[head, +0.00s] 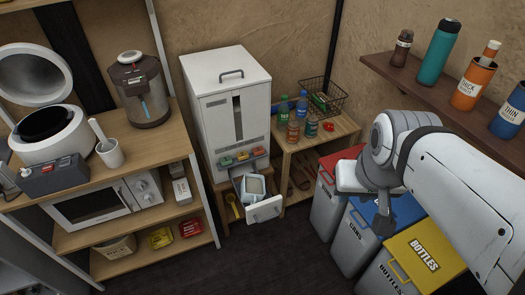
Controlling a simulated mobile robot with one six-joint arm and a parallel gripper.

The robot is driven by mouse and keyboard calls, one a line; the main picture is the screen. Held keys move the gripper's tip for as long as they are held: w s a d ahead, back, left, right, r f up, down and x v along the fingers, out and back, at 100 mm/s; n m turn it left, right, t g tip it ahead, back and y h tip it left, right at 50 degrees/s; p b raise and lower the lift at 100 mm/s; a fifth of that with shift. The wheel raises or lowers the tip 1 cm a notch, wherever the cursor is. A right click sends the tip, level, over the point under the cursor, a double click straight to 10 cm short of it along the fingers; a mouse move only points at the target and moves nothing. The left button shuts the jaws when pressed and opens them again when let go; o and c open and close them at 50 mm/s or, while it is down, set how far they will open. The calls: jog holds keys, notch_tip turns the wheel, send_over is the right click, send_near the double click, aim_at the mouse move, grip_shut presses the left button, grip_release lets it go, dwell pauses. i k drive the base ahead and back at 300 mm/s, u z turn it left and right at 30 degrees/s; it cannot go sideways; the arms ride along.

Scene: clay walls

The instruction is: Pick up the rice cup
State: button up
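A rice dispenser (226,100), tall and white, stands at the back middle with its low drawer (264,209) pulled open. A small pale, squarish container (253,187) sits in the drawer and looks like the rice cup; its lower part is hidden by the drawer front. A yellow handled object (235,206) is at the drawer's left. My arm comes in from the right, and my gripper (398,212) hangs above the bins, right of the drawer and apart from it. Its fingers are not clear, so I cannot tell whether it is open.
A rice cooker (55,135) with raised lid, a white cup (110,153) holding a paddle and a water dispenser (143,90) stand on the left shelf. A low wooden shelf (342,128) holds bottles and a wire basket. Dark floor (235,262) in front of the drawer is clear.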

aim_at(253, 186)
jog(key=u, duration=0.2)
jog(key=i, duration=1.25)
jog(key=u, duration=0.75)
